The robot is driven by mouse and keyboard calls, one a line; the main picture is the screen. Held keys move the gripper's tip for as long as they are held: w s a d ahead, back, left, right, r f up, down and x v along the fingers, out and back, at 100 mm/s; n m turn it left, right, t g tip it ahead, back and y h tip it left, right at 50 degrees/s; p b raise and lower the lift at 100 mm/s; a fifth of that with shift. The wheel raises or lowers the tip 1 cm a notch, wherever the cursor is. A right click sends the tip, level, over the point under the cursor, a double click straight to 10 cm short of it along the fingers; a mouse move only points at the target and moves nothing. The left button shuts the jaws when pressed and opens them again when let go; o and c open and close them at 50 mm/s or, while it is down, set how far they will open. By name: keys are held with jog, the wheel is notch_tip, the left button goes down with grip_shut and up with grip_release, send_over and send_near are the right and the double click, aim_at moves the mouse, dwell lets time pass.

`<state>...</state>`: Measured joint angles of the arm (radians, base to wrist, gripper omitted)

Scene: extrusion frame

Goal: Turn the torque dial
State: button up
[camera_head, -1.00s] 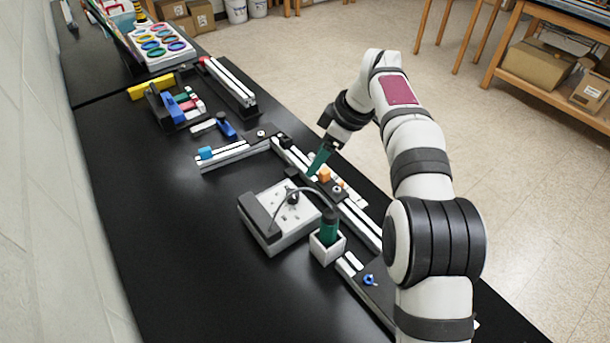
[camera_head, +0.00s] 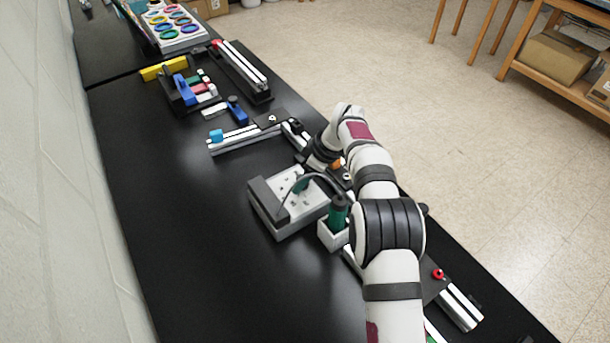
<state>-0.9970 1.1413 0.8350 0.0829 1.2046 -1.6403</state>
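The white control box (camera_head: 283,220) with a dark left side sits on the black bench near the middle of the head view. The black dial seen on its top earlier is now hidden or too small to make out. A green-handled tool (camera_head: 338,213) stands in a white holder (camera_head: 331,235) beside the box, with a dark cable arching to the box.
An extrusion rail (camera_head: 240,141) with a blue block (camera_head: 216,136) lies behind the box. An orange block (camera_head: 335,164) is close beside my wrist. A parts rack (camera_head: 190,92) and a long rail stand (camera_head: 242,72) are farther back. The bench left of the box is clear.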

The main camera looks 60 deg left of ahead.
grip_shut()
jog(key=m, duration=0.2)
jog(key=m+t, duration=0.1)
jog(key=m, duration=0.1)
jog(key=shift+s+t+y, duration=0.1)
jog(key=shift+t+y, duration=0.2)
jog(key=shift+y, duration=0.1)
jog(key=shift+o, duration=0.3)
grip_release()
jog(key=shift+r, duration=0.1)
jog(key=v, duration=1.5)
jog(key=shift+r, duration=0.35)
